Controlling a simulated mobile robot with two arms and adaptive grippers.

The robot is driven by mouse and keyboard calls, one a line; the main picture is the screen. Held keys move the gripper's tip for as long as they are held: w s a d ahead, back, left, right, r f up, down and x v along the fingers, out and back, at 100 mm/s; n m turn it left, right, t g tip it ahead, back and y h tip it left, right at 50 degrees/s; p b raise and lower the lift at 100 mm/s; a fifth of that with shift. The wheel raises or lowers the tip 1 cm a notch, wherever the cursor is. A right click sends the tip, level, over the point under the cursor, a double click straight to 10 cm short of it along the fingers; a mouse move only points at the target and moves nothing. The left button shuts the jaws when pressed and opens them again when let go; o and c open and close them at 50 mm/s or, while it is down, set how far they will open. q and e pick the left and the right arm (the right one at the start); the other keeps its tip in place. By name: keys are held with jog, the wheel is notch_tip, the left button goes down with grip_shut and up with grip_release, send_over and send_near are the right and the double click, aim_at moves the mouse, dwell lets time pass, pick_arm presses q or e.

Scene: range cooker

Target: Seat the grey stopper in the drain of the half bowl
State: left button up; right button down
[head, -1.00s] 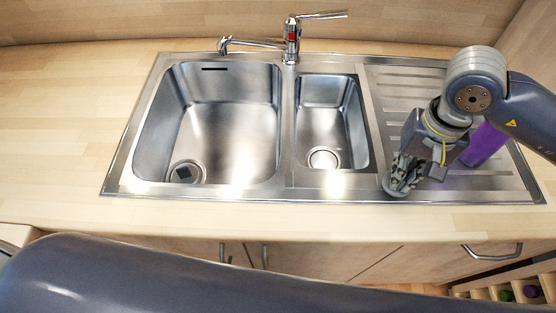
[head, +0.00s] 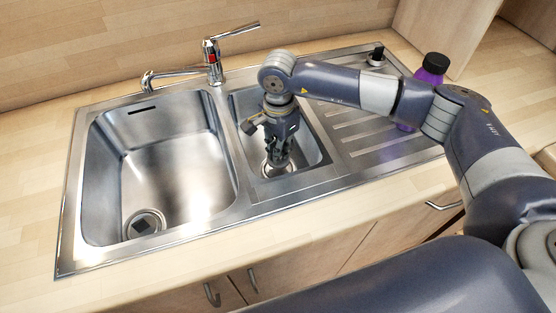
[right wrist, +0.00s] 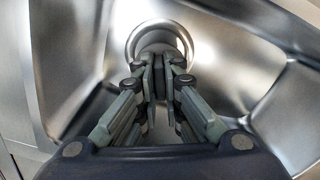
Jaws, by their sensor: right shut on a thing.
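The half bowl (head: 310,150) is the smaller right-hand basin of the steel sink. Its round drain (head: 268,171) is partly covered by my right gripper (head: 277,162), which points down into the bowl. In the right wrist view the drain ring (right wrist: 160,27) shows just beyond the fingertips (right wrist: 160,72). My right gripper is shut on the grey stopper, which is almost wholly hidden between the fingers. I cannot tell whether the stopper touches the drain. My left gripper is not in view.
A chrome tap (head: 213,62) stands behind. A purple bottle (head: 426,76) and a small black-topped item (head: 376,57) stand toward the right, partly beside my right arm.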

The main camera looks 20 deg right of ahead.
jog(key=shift+f, duration=0.65)
notch_tip(320, 180, down, 3)
jog(key=shift+f+p, duration=0.1)
jog(key=shift+p, duration=0.35)
jog(key=shift+f, duration=0.25)
jog(key=c, duration=1.7)
grip_release()
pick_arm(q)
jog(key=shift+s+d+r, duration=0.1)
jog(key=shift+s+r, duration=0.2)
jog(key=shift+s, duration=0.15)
